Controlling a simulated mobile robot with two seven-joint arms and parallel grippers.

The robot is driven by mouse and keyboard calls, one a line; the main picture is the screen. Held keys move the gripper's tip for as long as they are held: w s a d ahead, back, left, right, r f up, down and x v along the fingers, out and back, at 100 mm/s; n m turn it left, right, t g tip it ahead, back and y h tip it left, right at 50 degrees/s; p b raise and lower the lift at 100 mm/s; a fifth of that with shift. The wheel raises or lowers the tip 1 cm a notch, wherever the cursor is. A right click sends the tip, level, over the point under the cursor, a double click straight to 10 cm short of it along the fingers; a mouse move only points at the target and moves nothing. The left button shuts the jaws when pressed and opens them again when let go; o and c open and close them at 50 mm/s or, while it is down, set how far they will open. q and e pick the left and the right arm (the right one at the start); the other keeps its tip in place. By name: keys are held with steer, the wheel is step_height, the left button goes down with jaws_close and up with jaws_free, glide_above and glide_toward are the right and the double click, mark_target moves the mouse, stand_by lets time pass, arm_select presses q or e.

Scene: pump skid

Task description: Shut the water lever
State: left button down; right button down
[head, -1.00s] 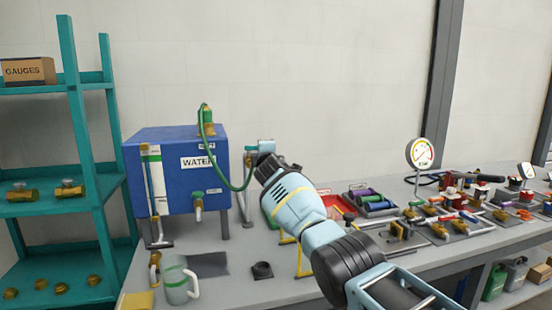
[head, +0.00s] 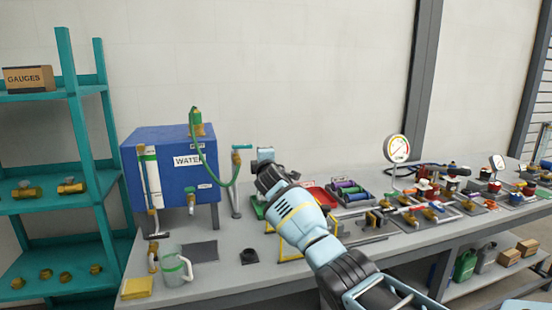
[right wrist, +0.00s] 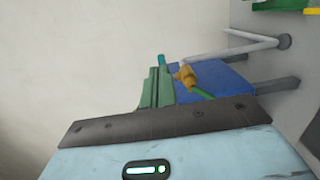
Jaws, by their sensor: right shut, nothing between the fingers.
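The blue water tank (head: 180,172) with a WATER label stands at the back left of the bench, with a tap (head: 191,197) on its front. A thin standpipe (head: 235,185) with a teal lever-like handle (head: 242,147) rises just right of it. My right gripper (head: 265,153) is to the right of this handle, apart from it in the head view. In the right wrist view its green fingers (right wrist: 155,90) are shut and empty. A small teal piece (right wrist: 161,60), perhaps the handle, shows beyond the fingertips; I cannot tell if they touch. My left gripper is out of view.
A green hose (head: 236,172) loops from the brass fitting (head: 197,124) on the tank. A clear mug (head: 174,268) stands in front. Red trays, valves and a gauge (head: 397,149) line the bench to the right. A teal shelf (head: 85,185) is at the left.

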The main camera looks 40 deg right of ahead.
steer(key=shift+s+d+f+p, duration=0.15)
steer(key=shift+s+d, duration=0.1)
steer(key=shift+s, duration=0.7)
steer(key=shift+s+d+r+p, duration=0.1)
steer(key=shift+s+d+p, duration=0.1)
steer(key=shift+s, duration=0.75)
